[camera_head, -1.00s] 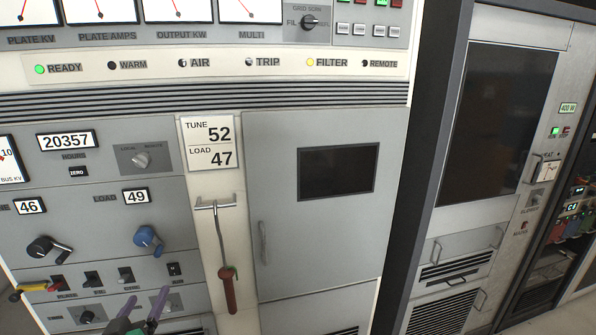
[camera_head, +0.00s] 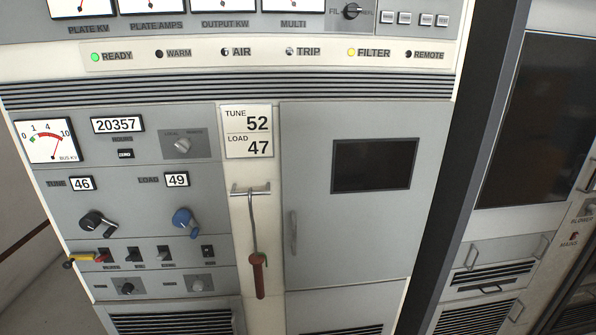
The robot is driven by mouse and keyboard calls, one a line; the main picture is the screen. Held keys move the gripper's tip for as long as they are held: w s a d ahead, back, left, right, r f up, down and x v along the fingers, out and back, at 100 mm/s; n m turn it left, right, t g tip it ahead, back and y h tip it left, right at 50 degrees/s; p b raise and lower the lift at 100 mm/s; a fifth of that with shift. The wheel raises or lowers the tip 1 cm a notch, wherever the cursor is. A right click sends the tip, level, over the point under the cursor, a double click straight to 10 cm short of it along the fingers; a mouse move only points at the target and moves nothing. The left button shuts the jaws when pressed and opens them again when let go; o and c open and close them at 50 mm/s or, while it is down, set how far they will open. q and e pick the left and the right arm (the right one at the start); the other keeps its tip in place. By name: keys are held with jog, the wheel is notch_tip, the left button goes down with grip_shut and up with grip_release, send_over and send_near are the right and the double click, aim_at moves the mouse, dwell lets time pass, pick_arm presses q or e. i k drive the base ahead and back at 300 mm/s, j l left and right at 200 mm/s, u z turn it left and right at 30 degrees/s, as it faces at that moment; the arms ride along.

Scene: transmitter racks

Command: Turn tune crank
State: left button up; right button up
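The tune crank (camera_head: 94,221) is a black knob with a handle that points to the lower right. It sits below the TUNE counter (camera_head: 82,183), which reads 46. To its right, the blue load crank (camera_head: 184,219) sits below the LOAD counter (camera_head: 177,180), which reads 49. A white card (camera_head: 248,131) shows TUNE 52 and LOAD 47. Neither of my grippers is in view, and nothing covers the cranks.
A red-handled hook (camera_head: 258,275) hangs from a bracket right of the cranks. Switches (camera_head: 135,254) line the panel under the cranks. A cabinet door (camera_head: 350,230) is to the right.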

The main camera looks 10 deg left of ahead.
aim_at(91, 222)
jog(key=j+u, duration=0.1)
jog(key=u, duration=0.7)
jog(key=j+u, duration=0.15)
jog(key=u, duration=0.7)
